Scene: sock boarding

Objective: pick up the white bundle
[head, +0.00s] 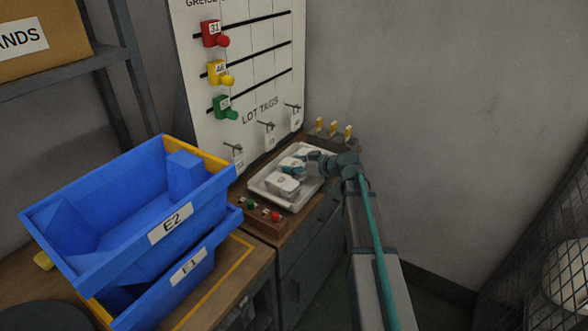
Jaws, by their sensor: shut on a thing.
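A pale tray (258,188) lies on the wooden cabinet top below the board. A white bundle (290,162) with a small dark mark is at the far side of the tray, at my gripper's fingers. A second white bundle (283,186) lies nearer, towards the front of the tray. My gripper (294,168) reaches in from the right, low over the tray, and is shut on the farther white bundle. The fingers partly cover it. I cannot tell whether it is clear of the tray floor.
Blue bins E2 (110,205) and E1 (190,285) are stacked at the left. Red and green buttons (262,210) sit in front of the tray. Yellow-topped pegs (333,130) stand behind it. The tag board (250,80) rises at the back. A mesh cage (545,240) stands at right.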

